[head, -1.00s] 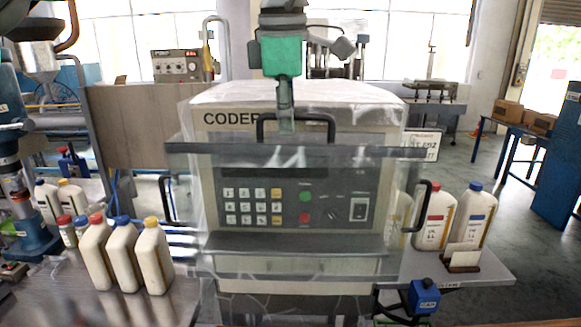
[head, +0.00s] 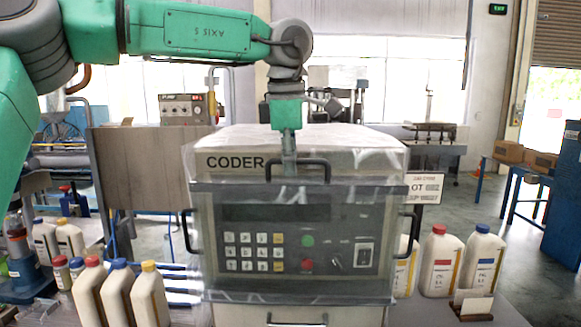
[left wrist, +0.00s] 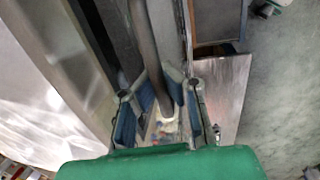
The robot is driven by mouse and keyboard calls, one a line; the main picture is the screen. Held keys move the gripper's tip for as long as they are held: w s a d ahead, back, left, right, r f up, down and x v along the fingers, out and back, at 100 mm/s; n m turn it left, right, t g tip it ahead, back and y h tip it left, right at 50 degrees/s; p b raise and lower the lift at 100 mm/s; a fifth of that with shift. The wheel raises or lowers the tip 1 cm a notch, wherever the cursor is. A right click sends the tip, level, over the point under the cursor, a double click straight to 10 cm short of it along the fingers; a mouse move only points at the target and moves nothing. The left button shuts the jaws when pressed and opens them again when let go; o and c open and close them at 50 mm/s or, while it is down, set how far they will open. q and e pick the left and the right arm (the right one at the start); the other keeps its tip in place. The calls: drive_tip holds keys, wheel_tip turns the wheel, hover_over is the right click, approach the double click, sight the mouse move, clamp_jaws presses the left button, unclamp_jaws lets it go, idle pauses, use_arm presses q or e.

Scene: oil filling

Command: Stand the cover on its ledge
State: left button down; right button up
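The clear cover (head: 230,187) stands upright in front of the coder's keypad panel (head: 300,250), with black handles at its top and both sides. My left gripper (head: 289,165) comes down from above onto the top handle (head: 325,165). In the left wrist view, the gripper's blue-padded fingers (left wrist: 160,105) are closed around the grey handle bar (left wrist: 143,45). The cover's bottom edge lies near the ledge (head: 300,298) under the panel. I cannot tell whether it touches the ledge. My right gripper is not in view.
The white coder (head: 380,150) stands behind the cover. White bottles (head: 120,295) stand at left, and more bottles (head: 438,262) stand at right by a small card holder (head: 472,304). A lot sign (head: 424,188) is behind on the right.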

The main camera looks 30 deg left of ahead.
use_arm(q)
drive_tip(key=shift+w+a+p, duration=0.2)
drive_tip(key=shift+w+a, duration=0.25)
drive_tip(key=shift+w, duration=0.3)
drive_tip(key=shift+w+a+p, duration=0.15)
drive_tip(key=shift+w+a, duration=0.25)
drive_tip(key=shift+w, duration=0.3)
drive_tip(key=shift+f, duration=0.35)
drive_tip(key=shift+s+d+r+p, duration=0.1)
drive_tip(key=shift+s+d+p, duration=0.15)
drive_tip(key=shift+p, duration=0.35)
drive_tip(key=shift+s+p, duration=0.1)
drive_tip(key=shift+p, duration=0.2)
drive_tip(key=c, duration=1.6)
unclamp_jaws()
drive_tip(key=shift+c, duration=0.2)
